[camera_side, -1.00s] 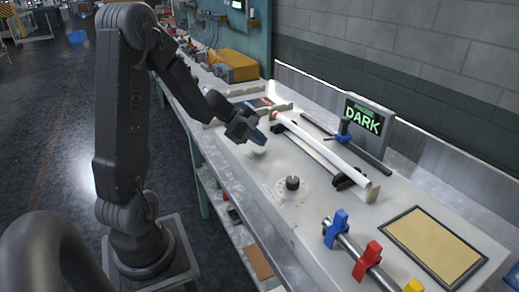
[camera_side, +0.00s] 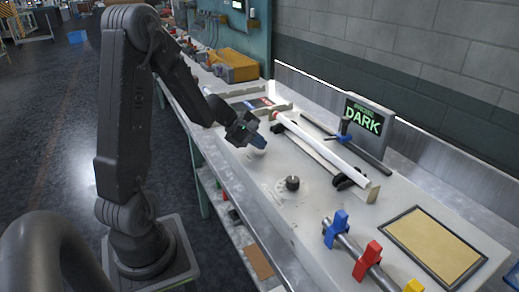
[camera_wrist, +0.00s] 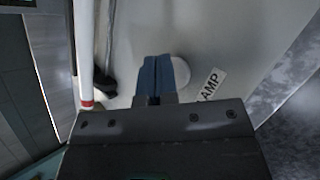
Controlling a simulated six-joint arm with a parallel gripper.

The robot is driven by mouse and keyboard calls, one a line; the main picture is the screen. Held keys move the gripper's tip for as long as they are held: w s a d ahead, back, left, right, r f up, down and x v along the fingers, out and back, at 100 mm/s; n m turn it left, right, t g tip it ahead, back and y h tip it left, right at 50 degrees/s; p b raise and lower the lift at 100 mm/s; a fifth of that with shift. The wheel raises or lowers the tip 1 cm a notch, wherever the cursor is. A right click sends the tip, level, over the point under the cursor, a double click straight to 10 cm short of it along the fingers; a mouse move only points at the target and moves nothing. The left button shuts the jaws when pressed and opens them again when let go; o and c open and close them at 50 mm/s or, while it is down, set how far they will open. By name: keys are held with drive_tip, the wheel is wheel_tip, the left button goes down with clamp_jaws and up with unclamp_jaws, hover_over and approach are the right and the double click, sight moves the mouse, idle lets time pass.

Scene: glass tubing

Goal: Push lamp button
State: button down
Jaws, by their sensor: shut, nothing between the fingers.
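The lamp button is a round white disc (camera_wrist: 180,72) on the pale bench top, beside a label whose visible letters read "AMP". My gripper (camera_wrist: 153,62) has its blue fingers shut and empty, and in the wrist view they partly cover the button's left side. In the side view, the gripper (camera_side: 258,143) points down at the white button (camera_side: 257,153). The fingertips are at or just above it; I cannot tell whether they touch. The glass tube (camera_side: 318,146) lies on its supports to the right. The display (camera_side: 362,118) reads "DARK".
A black knob (camera_side: 292,183) stands on the bench nearer the camera. Blue and red clamps (camera_side: 366,260) on a rod and a framed tan pad (camera_side: 432,243) are at the front right. The bench top around the button is mostly clear.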

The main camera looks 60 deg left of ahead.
sight(259, 151)
idle(0.3)
drive_tip(key=shift+r, duration=0.65)
wheel_tip(259, 151, up, 6)
idle(0.5)
drive_tip(key=s+d+r+m+g, duration=0.25)
drive_tip(key=d+m, duration=0.35)
drive_tip(key=d, duration=0.3)
drive_tip(key=s+d+r+m+g, duration=0.1)
drive_tip(key=s+d+r+m, duration=0.1)
drive_tip(key=s+d+m, duration=0.35)
drive_tip(key=s+d+r+m+y, duration=0.1)
drive_tip(key=s+d+m+y, duration=0.2)
drive_tip(key=s+d+m, duration=0.5)
drive_tip(key=m, duration=0.2)
drive_tip(key=shift+s+m+t+y, duration=0.35)
drive_tip(key=shift+s+y, duration=0.05)
